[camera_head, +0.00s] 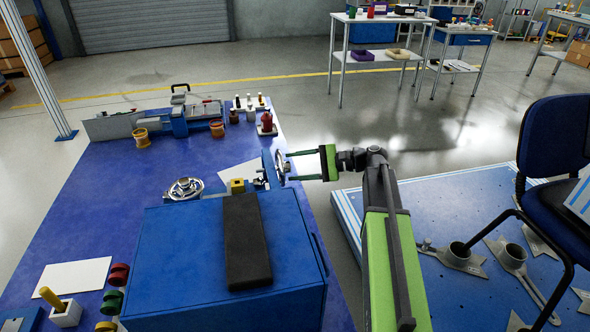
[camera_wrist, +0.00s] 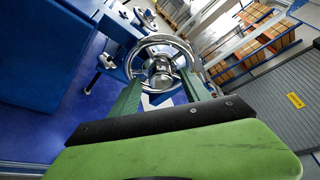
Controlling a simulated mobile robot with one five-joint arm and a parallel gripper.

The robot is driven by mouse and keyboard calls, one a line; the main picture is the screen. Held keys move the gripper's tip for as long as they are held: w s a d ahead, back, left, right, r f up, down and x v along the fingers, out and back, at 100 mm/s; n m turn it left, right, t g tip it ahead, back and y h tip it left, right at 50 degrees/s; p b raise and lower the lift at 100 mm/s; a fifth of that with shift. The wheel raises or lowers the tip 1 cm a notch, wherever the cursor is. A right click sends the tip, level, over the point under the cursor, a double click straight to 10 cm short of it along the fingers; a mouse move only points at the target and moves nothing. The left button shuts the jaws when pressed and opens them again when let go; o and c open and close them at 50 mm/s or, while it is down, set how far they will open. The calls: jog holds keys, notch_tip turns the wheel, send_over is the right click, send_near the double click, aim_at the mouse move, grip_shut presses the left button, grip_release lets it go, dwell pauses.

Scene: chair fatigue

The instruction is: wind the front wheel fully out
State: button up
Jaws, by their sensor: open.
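A chrome handwheel (camera_head: 279,166) stands upright at the right edge of the blue bench, facing my gripper (camera_head: 289,167). In the wrist view the wheel (camera_wrist: 147,44) shows its round rim, spokes and a shiny hub. My gripper is open, with its two green fingers spread; in the wrist view the fingers (camera_wrist: 160,82) reach up to the wheel's lower rim on either side of the hub. I cannot tell whether they touch the rim. A second chrome wheel (camera_head: 185,188) lies flat on the bench further left.
A blue cabinet (camera_head: 180,260) with a black pad (camera_head: 246,240) on top stands near me on the bench (camera_head: 125,190). A vise-like device (camera_head: 178,122) and small bottles are at the back. A low blue platform (camera_head: 440,205) and a chair (camera_head: 555,150) stand to the right.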

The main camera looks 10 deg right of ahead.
jog(key=shift+a, duration=0.2)
jog(key=shift+c, duration=0.3)
grip_shut()
jog(key=shift+f, duration=0.1)
jog(key=shift+w+f+n+t+y+b, duration=0.15)
jog(key=shift+n+y+b, duration=0.7)
jog(key=shift+n+b, duration=1.5)
jog(key=shift+s+f+n+t+y+b, duration=0.2)
jog(key=shift+n+y+b, duration=0.7)
jog(key=shift+n+b, duration=1.45)
jog(key=shift+w+f+n+t+y+b, duration=0.2)
jog(key=shift+n+y+b, duration=0.65)
jog(key=shift+n+b, duration=1.5)
jog(key=shift+n+p, duration=0.55)
jog(key=shift+n, duration=0.3)
